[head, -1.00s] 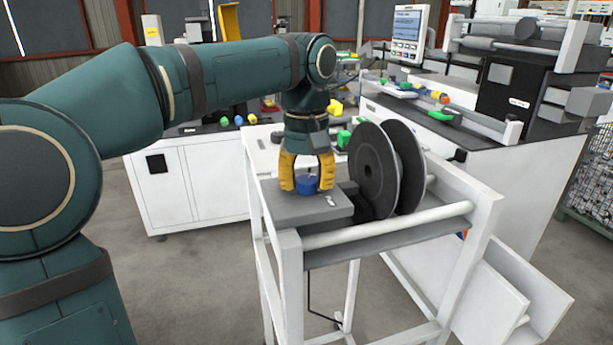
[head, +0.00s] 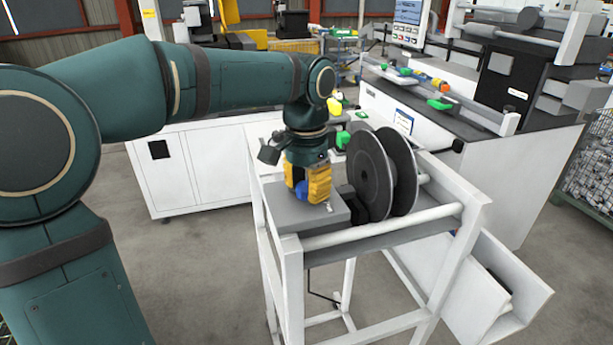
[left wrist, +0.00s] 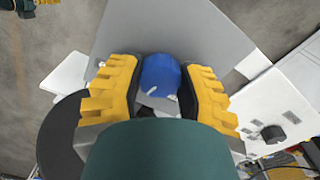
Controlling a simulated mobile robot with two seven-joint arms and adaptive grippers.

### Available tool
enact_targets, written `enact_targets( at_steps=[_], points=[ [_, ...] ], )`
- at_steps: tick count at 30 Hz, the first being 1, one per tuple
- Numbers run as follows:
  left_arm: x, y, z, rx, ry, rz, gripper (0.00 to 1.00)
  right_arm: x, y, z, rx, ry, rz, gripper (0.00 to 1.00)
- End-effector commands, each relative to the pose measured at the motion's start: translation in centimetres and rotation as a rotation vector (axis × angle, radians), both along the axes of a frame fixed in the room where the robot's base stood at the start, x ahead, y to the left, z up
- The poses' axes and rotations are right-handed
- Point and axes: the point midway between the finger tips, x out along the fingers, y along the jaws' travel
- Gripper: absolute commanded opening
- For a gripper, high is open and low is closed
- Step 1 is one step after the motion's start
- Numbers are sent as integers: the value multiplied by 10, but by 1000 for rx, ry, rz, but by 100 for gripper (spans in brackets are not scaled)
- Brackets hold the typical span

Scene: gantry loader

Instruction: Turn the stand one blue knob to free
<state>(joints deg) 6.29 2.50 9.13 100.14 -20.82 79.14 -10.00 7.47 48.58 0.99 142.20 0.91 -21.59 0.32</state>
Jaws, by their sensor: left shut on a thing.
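The blue knob (head: 302,193) sits on the grey block (head: 337,212) on top of the white stand (head: 290,250). My left gripper (head: 307,192), with yellow fingers, points down over the knob and is shut on it. In the left wrist view the round blue knob (left wrist: 160,75) lies between the two yellow fingers (left wrist: 162,90), with a white mark on its face. The fingers hide part of the knob in the head view. My right gripper is not in view.
Two dark discs (head: 370,175) stand upright on the stand, right of the gripper. A white rail (head: 385,225) runs along the stand's front. A machine with a screen (head: 408,15) stands behind right, and a white cabinet (head: 180,165) behind left.

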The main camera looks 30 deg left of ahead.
Motion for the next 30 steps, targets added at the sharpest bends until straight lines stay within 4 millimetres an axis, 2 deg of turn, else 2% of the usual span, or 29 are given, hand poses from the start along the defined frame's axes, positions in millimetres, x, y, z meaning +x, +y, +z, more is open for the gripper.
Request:
enact_targets(
  at_steps=[3, 15, 30],
  points=[
    [-1, 0, 1, 0, 5, -111, 2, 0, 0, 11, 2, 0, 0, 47],
    [-1, 0, 0, 0, 5, -442, 2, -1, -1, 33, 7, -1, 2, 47],
    [0, 0, -1, -1, 5, -614, 2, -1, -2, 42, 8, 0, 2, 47]
  ],
)
